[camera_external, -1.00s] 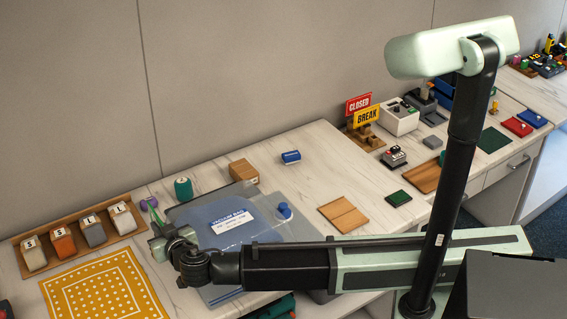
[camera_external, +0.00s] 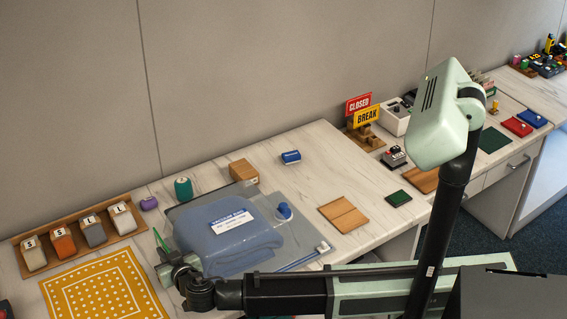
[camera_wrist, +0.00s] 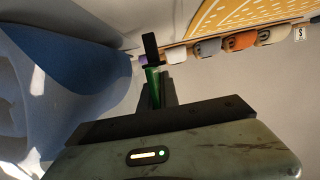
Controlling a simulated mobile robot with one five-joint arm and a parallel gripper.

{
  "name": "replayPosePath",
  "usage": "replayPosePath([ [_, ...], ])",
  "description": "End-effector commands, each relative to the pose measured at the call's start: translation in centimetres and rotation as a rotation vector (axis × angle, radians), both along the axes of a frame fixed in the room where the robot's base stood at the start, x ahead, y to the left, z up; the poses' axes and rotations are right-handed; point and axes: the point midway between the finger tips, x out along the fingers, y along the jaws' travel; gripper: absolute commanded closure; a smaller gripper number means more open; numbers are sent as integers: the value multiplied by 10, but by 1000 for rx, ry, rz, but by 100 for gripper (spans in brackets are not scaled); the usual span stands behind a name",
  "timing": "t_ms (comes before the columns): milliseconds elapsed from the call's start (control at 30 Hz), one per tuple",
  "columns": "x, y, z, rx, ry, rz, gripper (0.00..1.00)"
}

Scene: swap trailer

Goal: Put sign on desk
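The red CLOSED sign (camera_external: 359,103) and the yellow BREAK sign (camera_external: 367,115) stand upright on a wooden stand (camera_external: 369,139) at the back of the desk (camera_external: 300,200). My gripper (camera_external: 166,252) is far to their left, at the left edge of the vacuum bag (camera_external: 318,226). A thin green piece shows at its tip. In the wrist view, green (camera_wrist: 153,88) shows between dark finger parts of my gripper (camera_wrist: 155,75). I cannot tell whether it is a held object or part of the gripper. No sign shows in the wrist view.
The bag with blue cloth (camera_external: 215,247) lies beside my gripper, with a yellow patterned mat (camera_external: 103,287) to its left. A purple item (camera_external: 149,203) and teal can (camera_external: 183,188) are behind.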

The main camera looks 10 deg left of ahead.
Motion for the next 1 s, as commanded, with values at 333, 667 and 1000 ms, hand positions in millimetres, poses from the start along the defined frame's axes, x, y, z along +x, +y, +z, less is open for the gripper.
replayPosePath([
  [333,0,0,-11,0,0,0,100],
  [667,0,0,-12,0,0,0,73],
  [1000,-19,-20,3,0,0,3,73],
])
